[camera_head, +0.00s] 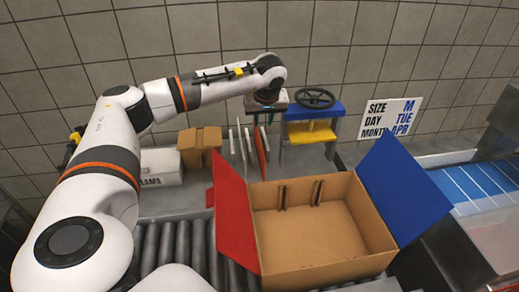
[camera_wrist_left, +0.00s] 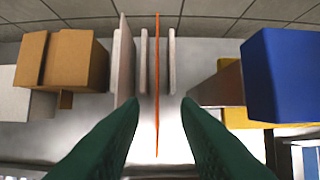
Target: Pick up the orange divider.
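The orange divider (camera_head: 261,153) stands upright as a thin panel at the back counter, behind the open box. In the left wrist view the orange divider (camera_wrist_left: 157,70) shows edge-on between pale panels and runs down between my fingertips. My left gripper (camera_head: 263,117) points down just above the divider in the head view. In the left wrist view my left gripper (camera_wrist_left: 160,101) has its green fingers apart, one on each side of the divider, with visible gaps. Whether the divider's depth lies within the fingers is hard to tell. My right gripper is not in view.
Pale panels (camera_wrist_left: 125,60) stand close on both sides of the divider. Small cardboard boxes (camera_head: 200,146) are to the left, a blue-and-yellow stand (camera_head: 312,112) with a black handwheel to the right. The open cardboard box (camera_head: 318,228) with red and blue flaps is in front.

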